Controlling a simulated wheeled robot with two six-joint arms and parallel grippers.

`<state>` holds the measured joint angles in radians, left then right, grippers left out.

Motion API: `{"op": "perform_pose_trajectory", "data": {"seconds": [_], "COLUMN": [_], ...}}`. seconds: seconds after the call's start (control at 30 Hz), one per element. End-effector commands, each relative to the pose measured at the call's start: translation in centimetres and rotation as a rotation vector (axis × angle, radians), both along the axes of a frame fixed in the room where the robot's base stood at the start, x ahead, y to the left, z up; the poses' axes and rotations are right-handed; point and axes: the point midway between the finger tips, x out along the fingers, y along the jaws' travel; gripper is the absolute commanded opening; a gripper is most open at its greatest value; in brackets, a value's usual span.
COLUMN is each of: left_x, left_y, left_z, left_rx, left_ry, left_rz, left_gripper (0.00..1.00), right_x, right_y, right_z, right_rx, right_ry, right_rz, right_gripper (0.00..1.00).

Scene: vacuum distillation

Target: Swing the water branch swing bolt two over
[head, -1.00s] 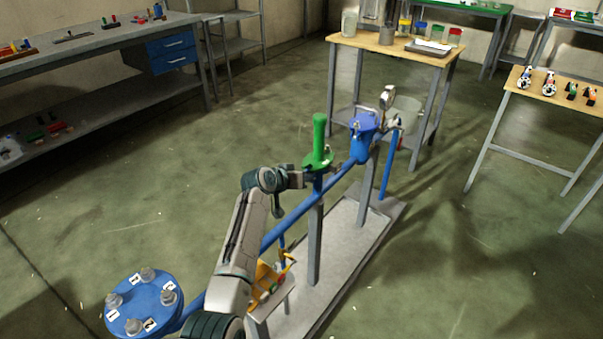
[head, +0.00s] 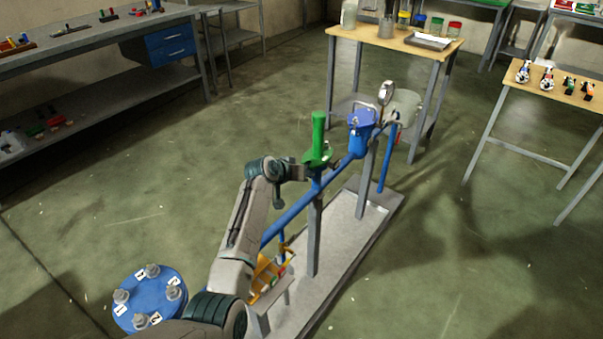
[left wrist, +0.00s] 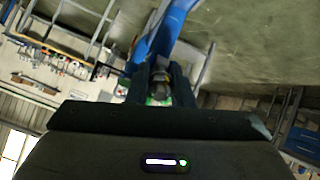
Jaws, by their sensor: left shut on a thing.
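My left gripper (head: 303,171) is at the side of the green upright fitting (head: 318,138) on the blue pipe (head: 290,216). In the left wrist view, the left gripper (left wrist: 160,92) is shut on a small grey metal piece (left wrist: 160,80), seemingly a swing bolt; its number cannot be read. The blue pipe (left wrist: 165,35) runs just beyond the fingertips, with a little green showing between them. In the head view the held piece is mostly hidden by the gripper. My right gripper is not in view.
A blue flange (head: 148,294) with several bolts and number labels is at the lower left. Yellow parts (head: 265,277) sit below my arm. Wooden tables stand behind and right.

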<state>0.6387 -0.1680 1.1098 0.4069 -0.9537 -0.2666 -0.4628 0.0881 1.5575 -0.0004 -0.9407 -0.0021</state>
Motion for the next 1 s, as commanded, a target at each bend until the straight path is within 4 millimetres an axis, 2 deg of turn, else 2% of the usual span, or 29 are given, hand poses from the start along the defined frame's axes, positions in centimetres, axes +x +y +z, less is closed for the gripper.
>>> {"op": "perform_pose_trajectory", "data": {"seconds": [0.07, 0.1, 0.13, 0.57, 1.0], "left_x": [-0.1, -0.1, -0.1, -0.6, -5.4], "left_y": [0.0, 0.0, 0.0, 0.5, 3.9], "left_z": [-0.1, -0.1, -0.1, 0.4, 4.6], "left_rx": [0.000, 0.000, 0.000, 0.000, 0.001], "left_ry": [0.003, 0.003, 0.002, 0.000, 0.000], "left_rz": [0.000, 0.000, 0.000, 0.000, 0.000], "left_gripper": [0.00, 0.26, 0.30, 0.30, 0.30], "right_x": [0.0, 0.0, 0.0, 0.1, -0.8], "right_y": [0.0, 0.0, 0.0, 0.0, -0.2], "right_z": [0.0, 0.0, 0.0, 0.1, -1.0], "right_rx": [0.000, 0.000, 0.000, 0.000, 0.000], "right_ry": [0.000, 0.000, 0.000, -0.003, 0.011], "right_rz": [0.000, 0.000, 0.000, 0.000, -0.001], "right_gripper": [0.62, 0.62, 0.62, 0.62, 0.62]}}
